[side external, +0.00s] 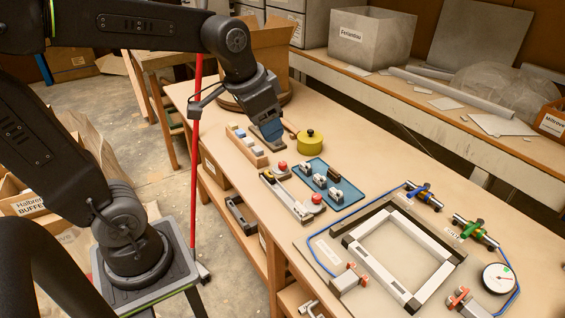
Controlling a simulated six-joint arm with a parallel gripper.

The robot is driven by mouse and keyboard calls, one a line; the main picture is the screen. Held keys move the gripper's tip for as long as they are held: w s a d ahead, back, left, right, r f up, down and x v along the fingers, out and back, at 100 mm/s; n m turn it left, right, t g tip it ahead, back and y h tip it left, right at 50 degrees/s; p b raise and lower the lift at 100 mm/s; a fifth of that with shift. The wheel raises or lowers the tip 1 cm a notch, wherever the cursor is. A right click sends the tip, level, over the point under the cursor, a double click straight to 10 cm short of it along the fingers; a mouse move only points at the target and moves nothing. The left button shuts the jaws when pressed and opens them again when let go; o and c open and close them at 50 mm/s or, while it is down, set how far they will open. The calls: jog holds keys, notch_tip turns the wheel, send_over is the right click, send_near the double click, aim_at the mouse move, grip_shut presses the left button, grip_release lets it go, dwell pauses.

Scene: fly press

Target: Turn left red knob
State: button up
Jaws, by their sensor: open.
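My gripper (268,136) points down over the far part of the bench, open, with its fingers close together in this view. Two round red knobs sit on a pale metal fixture below and right of it: a left one (282,165) and a right one (317,198). Two red valve handles also show at the pipe frame's near side, a left one (350,268) and a right one (458,298). My gripper is apart from all of these. I cannot tell which pair the task names.
A wooden block with blue and white pieces (247,147) stands left of my gripper. A yellow pot (310,141) and a teal tray with metal parts (345,191) lie to the right. A white square frame (381,228), blue and green valves and a gauge (499,279) occupy the near right.

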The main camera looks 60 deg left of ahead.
jog(key=w+a+f+m+g, duration=0.1)
jog(key=w+a+f+g, duration=0.15)
jog(key=w+a, duration=0.55)
jog(key=m+g, duration=0.2)
send_over(283, 163)
notch_tip(283, 163, down, 15)
jog(key=shift+h, duration=0.3)
notch_tip(283, 163, down, 14)
jog(key=shift+f, duration=0.1)
jog(key=c, duration=0.9)
